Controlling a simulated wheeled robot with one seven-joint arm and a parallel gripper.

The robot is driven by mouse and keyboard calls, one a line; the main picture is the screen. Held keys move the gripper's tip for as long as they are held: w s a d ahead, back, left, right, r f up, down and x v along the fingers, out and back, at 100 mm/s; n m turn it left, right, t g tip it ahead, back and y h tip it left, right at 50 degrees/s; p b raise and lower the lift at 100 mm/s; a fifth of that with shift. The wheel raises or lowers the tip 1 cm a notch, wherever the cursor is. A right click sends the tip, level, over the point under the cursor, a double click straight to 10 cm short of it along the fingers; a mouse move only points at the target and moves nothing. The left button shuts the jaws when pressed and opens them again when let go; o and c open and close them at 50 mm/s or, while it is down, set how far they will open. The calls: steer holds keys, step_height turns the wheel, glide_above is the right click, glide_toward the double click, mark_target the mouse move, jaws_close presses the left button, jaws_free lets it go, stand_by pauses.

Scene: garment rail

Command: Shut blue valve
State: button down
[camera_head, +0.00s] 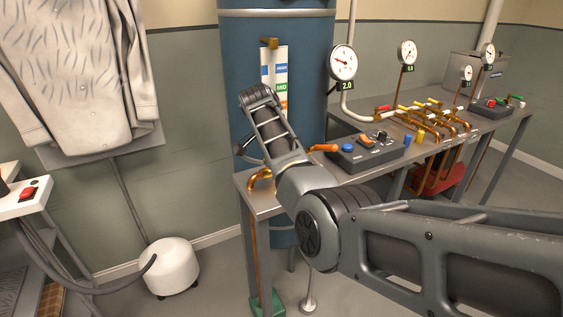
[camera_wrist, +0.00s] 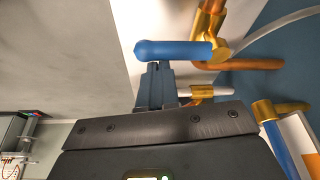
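The blue valve's lever handle (camera_wrist: 175,50) lies roughly level across the upper middle of the wrist view. Its right end joins a brass valve body (camera_wrist: 219,49) on a copper pipe. My gripper (camera_wrist: 158,66) has its narrow fingers together, with the tips right at the underside of the handle in the picture, near its left half. I cannot tell whether they touch it. The handle is not between the fingers. In the head view, my arm's end covers the area before the blue tank (camera_head: 236,60), and the valve and fingertips cannot be made out clearly.
A metal bench (camera_head: 348,176) carries a dark control box (camera_head: 365,155), an orange handle (camera_head: 324,148) and a copper pipe manifold (camera_head: 430,118). A round gauge (camera_head: 343,63) stands behind. A coat (camera_head: 80,75) hangs left, above a white canister (camera_head: 170,267).

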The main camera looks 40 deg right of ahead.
steer(key=shift+a, duration=0.2)
step_height(320, 180, up, 10)
steer(key=shift+d, duration=0.4)
steer(key=shift+r, duration=0.1)
stand_by(0.7)
